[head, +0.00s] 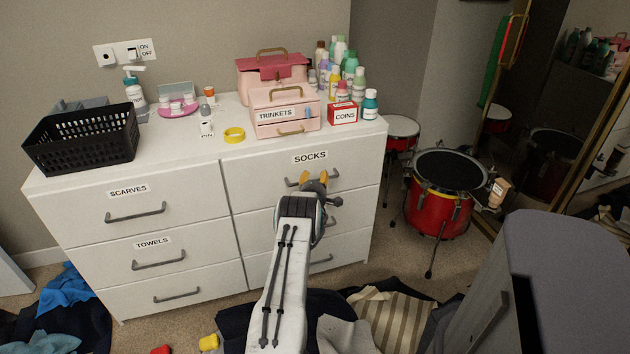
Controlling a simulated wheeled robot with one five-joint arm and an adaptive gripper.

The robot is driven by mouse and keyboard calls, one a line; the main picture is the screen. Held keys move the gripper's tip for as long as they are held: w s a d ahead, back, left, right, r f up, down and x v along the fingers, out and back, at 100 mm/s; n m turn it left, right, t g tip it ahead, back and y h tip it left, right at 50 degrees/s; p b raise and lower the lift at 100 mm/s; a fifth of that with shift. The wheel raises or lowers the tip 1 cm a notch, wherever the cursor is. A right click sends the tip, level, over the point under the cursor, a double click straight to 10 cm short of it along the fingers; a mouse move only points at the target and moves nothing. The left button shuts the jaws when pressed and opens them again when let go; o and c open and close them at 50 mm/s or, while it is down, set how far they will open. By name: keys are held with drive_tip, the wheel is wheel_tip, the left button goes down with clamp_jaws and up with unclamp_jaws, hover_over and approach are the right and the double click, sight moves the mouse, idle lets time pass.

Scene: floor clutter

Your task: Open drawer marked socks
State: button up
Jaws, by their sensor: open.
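The white dresser has a top right drawer (345,171) with a label reading SOCKS (310,157). The drawer looks shut, its front flush with the others. Its dark bar handle (333,175) is partly hidden by my gripper. My gripper (315,178), with yellow fingertips, is open in front of this handle, its tips overlapping it in the head view. I cannot tell whether the fingers touch the handle or go around it. My arm reaches up from the bottom middle and hides part of the drawers below.
Drawers marked SCARVES (128,191) and TOWELS (152,242) are on the left. A black basket (82,140), pink trinkets box (285,112) and bottles stand on top. Clothes (385,310) cover the floor in front. A red drum (440,190) and grey cabinet (560,260) stand right.

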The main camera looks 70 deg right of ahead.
clamp_jaws()
idle(0.5)
